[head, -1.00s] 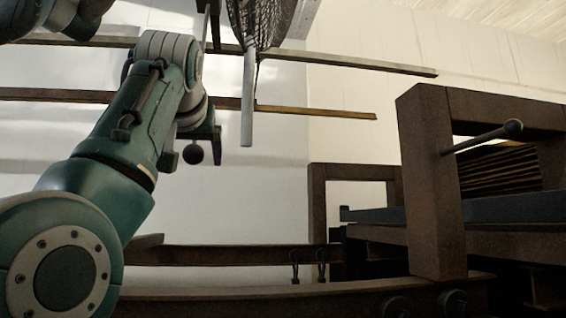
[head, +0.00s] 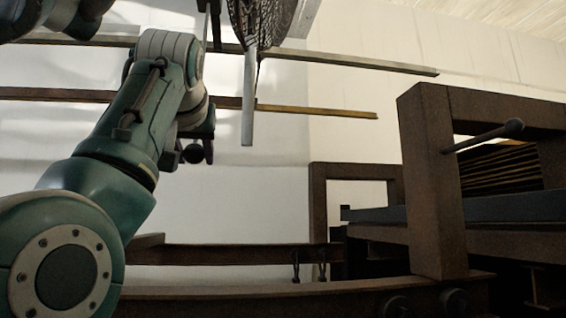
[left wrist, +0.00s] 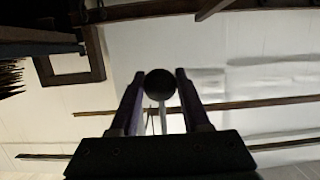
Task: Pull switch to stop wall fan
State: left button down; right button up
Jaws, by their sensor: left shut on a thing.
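The wall fan (head: 262,20) is at the top of the head view, cut off by the frame edge, with a dark round guard. A dark ball (head: 193,154), which looks like the pull switch's knob, hangs at the end of my left arm. My left gripper (head: 190,152) is shut on this ball, its fingers on either side. In the left wrist view the ball (left wrist: 160,84) sits between the fingertips of the left gripper (left wrist: 159,88). A thin pale line shows behind it. My right gripper is not in view.
A pale upright bar (head: 248,100) hangs below the fan, right of my left gripper. Two long rails (head: 330,110) run along the wall. A brown frame (head: 430,180) with a round-ended rod stands at the right. The wall space below the gripper is clear.

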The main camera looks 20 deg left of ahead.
pick_arm(q)
jog(key=shift+f, duration=0.1)
jog(key=shift+f+b, duration=0.85)
jog(key=shift+f, duration=0.15)
jog(key=shift+r+p, duration=0.9)
jog(key=shift+r, duration=0.15)
jog(key=shift+c, duration=1.2)
grip_release()
jog(key=shift+s+r, duration=0.1)
